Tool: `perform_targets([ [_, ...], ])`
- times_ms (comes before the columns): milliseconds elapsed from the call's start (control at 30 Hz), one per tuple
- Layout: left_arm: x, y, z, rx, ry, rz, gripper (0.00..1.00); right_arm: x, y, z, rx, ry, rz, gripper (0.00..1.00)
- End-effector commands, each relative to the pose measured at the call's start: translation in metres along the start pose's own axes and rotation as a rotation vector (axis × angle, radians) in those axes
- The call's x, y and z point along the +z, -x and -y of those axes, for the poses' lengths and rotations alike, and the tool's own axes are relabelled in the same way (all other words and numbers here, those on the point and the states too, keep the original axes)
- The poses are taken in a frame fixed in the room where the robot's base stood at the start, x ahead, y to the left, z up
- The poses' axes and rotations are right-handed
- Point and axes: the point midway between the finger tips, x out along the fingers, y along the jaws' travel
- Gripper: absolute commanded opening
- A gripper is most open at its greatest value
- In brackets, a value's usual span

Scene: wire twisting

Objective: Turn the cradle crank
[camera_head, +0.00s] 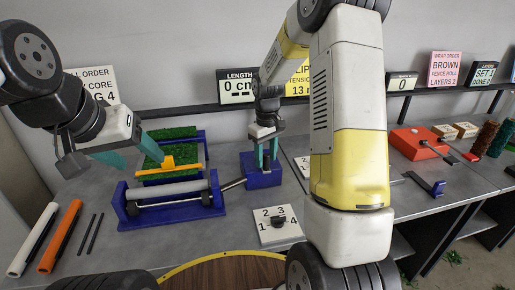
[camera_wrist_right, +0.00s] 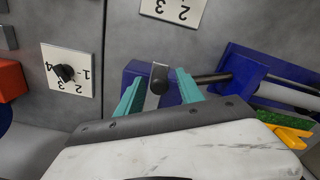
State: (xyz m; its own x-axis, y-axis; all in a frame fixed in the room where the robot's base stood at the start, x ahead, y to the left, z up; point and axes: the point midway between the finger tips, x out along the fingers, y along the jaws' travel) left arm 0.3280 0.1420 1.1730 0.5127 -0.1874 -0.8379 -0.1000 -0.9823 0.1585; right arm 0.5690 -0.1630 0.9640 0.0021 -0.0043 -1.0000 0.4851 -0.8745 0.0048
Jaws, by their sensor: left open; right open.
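The blue cradle (camera_head: 172,213) stands on the grey table at the left, with a grey roller (camera_head: 165,190) and green mesh behind it. A thin shaft (camera_head: 233,184) runs from it to a blue block (camera_head: 262,178). In the right wrist view, the crank shows as a grey arm with a dark knob (camera_wrist_right: 160,75) in front of the blue block. My right gripper (camera_head: 266,152) is open above the block; its teal fingers stand on either side of the knob, and contact cannot be told. My left gripper (camera_head: 130,153) is open and empty above the cradle's left part.
A numbered dial plate (camera_head: 277,225) lies in front of the block. An orange tube (camera_head: 60,237), a white tube (camera_head: 33,240) and thin dark rods lie at the left. A red box (camera_head: 425,143) stands at the right. Some table between tubes and cradle is clear.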

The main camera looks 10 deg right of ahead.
Motion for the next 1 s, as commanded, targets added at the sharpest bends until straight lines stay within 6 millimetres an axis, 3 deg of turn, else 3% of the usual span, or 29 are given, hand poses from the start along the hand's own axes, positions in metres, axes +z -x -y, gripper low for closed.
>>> perform_targets([
  [133, 0.0, 0.0, 0.0, 0.0, 0.0, 0.0, 0.62, 0.0, 0.0001, -0.0001, 0.0, 0.0, 0.0, 0.44],
  [167, 0.0, 0.0, 0.0, 0.0, 0.0, 0.0, 0.62, 0.0, 0.0002, -0.0001, 0.0, 0.0, 0.0, 0.4],
  [367, 0.0, 0.0, 0.0, 0.0, 0.0, 0.0, 0.62, 0.0, 0.0003, -0.0001, 0.0, 0.0, 0.0, 0.01],
  [1000, 0.0, 0.0, 0.0, 0.0, 0.0, 0.0, 0.62, -0.0002, 0.0008, -0.0003, 0.001, 0.0, -0.001, 0.0],
])
